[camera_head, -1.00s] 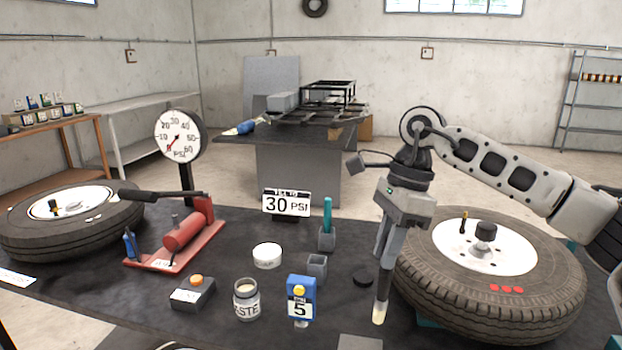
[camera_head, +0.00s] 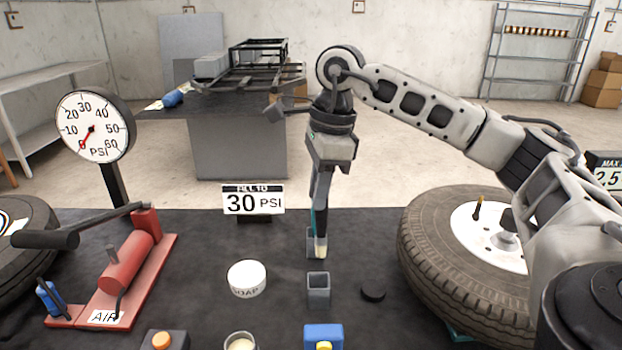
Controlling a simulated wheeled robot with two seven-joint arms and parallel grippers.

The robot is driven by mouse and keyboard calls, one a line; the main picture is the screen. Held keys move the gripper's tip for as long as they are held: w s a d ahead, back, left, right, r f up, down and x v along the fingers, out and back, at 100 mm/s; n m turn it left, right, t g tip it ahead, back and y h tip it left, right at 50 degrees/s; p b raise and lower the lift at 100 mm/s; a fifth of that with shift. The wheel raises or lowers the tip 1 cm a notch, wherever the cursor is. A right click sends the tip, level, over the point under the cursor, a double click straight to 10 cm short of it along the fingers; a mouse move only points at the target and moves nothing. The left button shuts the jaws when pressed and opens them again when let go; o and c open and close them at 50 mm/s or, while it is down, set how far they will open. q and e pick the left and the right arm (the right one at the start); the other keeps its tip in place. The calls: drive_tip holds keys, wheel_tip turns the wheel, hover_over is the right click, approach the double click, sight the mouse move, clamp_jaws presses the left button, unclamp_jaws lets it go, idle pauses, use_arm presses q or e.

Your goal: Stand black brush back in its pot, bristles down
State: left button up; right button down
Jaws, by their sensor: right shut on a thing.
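My right gripper (camera_head: 321,205) is shut on the black brush (camera_head: 320,230), which hangs roughly upright with its pale bristles down. The fingers cover much of its handle. An empty grey square pot (camera_head: 318,291) stands on the dark table, open side up. The bristle tip shows just behind and above this pot in the picture, apart from it. A second grey pot (camera_head: 311,238) stands farther back, partly hidden by the gripper and brush; a sliver of its teal brush shows beside the fingers. My left gripper is not in view.
A white soap tub (camera_head: 246,279) stands left of the empty pot and a black disc (camera_head: 373,289) lies right of it. A blue counter (camera_head: 323,337) is in front. The 30 PSI sign (camera_head: 253,200) is behind left; a tyre (camera_head: 430,250) is right.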

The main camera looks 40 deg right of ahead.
sight(317, 236)
wheel_tip(317, 236, down, 2)
drive_tip(key=shift+f, duration=0.15)
drive_tip(key=shift+f+b, duration=0.8)
wheel_tip(317, 236, down, 2)
drive_tip(key=shift+b, duration=0.8)
wheel_tip(317, 236, down, 2)
drive_tip(key=shift+b, duration=0.8)
drive_tip(key=shift+f+b, duration=0.5)
drive_tip(key=shift+f, duration=0.15)
drive_tip(key=shift+f+b, duration=0.55)
drive_tip(key=shift+f, duration=0.15)
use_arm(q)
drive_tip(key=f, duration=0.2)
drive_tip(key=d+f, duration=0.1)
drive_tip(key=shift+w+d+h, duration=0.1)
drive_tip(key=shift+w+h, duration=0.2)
